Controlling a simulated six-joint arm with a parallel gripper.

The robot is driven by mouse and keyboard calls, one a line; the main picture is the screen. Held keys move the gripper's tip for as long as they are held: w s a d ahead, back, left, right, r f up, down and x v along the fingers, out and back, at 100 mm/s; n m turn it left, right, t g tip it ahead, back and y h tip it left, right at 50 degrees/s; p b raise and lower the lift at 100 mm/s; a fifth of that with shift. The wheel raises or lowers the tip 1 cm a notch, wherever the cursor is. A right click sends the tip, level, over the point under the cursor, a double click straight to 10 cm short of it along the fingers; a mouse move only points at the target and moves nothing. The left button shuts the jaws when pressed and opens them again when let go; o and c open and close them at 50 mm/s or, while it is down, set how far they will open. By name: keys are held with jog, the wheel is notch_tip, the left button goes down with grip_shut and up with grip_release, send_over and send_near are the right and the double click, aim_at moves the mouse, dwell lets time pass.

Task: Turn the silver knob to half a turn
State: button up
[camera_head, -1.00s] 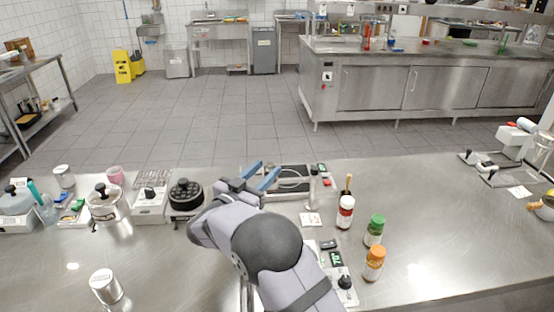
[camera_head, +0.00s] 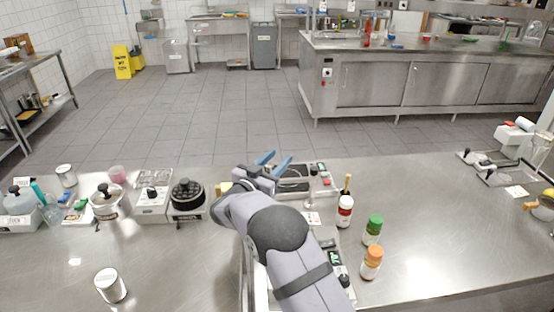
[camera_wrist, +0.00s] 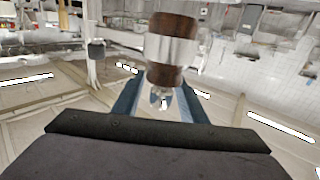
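My gripper (camera_head: 276,161) is above the far part of the steel counter, its two blue fingers spread apart with nothing seen between them in the head view. Just right of it is a low device (camera_head: 325,190) with a dark top, partly hidden by my gripper. A small pale metal piece (camera_head: 309,204) stands at its near side; I cannot tell whether this is the silver knob. In the wrist view, my gripper (camera_wrist: 160,96) shows blue fingers apart. A brown cylinder with a silver band (camera_wrist: 172,52) appears beyond them; I cannot tell what it is or whether they touch it.
A red-labelled bottle (camera_head: 345,211), a green-capped jar (camera_head: 373,229) and an orange-capped jar (camera_head: 371,262) stand to the right. A black round-topped device (camera_head: 188,194) and a silver lidded pot (camera_head: 106,201) stand left. The right middle of the counter (camera_head: 430,200) is clear.

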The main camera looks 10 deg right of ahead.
aim_at(267, 167)
grip_shut()
jog(key=shift+s+d+m+g+h+b, duration=0.15)
jog(key=shift+d+m+g+h+b, duration=0.1)
jog(key=shift+m+g+h, duration=0.75)
jog(key=shift+s+d+m+g+h+b, duration=0.1)
jog(key=shift+m+g+h+b, duration=0.15)
jog(key=shift+m+g+h, duration=0.7)
jog(key=shift+s+d+r+m+g+h+b, duration=0.15)
jog(key=shift+s+m+g+h+b, duration=0.25)
jog(key=shift+g, duration=0.45)
jog(key=shift+w, duration=0.1)
grip_release()
jog(key=shift+b+v, duration=1.25)
jog(key=shift+v, duration=2.45)
